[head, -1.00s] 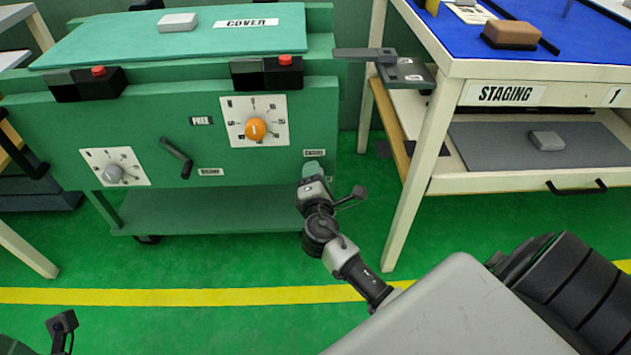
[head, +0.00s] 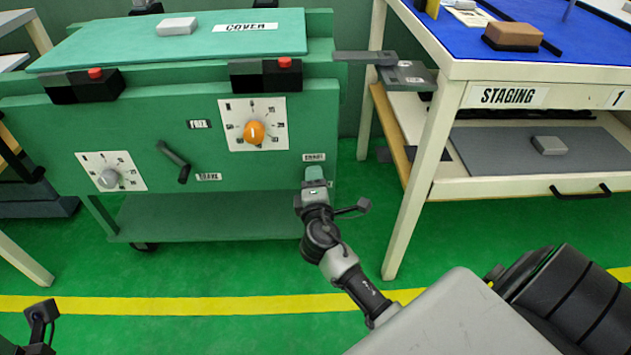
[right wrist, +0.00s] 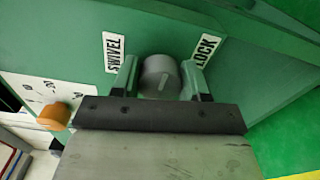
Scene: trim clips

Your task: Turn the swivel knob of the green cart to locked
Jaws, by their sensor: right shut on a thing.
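The green cart (head: 60,130) stands at the left in the head view. Its swivel knob (right wrist: 160,77) is a grey round knob with a pale pointer line, seen in the right wrist view between the labels SWIVEL (right wrist: 113,53) and LOCK (right wrist: 206,48). The line points roughly up in that view, between the two labels. My right gripper (head: 314,174) is at the lower right of the cart's front; its fingers (right wrist: 160,80) are shut on the knob, one on each side. In the head view the gripper hides the knob. Only part of my left wrist shows at the bottom left, without fingers.
The cart front also has an orange dial (head: 254,132), a grey dial (head: 108,179) and a dark brake lever (head: 174,160). A staging table (head: 448,95) stands close at the right, its leg near my right arm. Green floor is free in front of the cart.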

